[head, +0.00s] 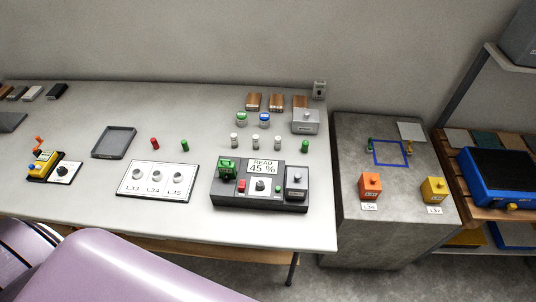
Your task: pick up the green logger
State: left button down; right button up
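A green block with a knob-like top (227,167) sits at the left end of a dark reader box (258,203) on the grey table; it looks like the green logger. The reader's display (262,167) shows "READ 45 %". A grey block (297,182) sits at the reader's right end. Other green things are a small green cylinder (184,145), another green cylinder (304,146) and a green-topped jar (242,118). Neither of my grippers is in view.
A white card (128,189) marked L33, L34, L35 lies left of the reader. An empty dark tray (104,154) lies behind it. An orange block (370,185) and a yellow block (433,189) stand on the grey side cabinet (400,222). The table's front left is clear.

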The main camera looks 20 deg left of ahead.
aim_at(226, 166)
jog(key=u, duration=1.05)
jog(key=k+j, duration=0.05)
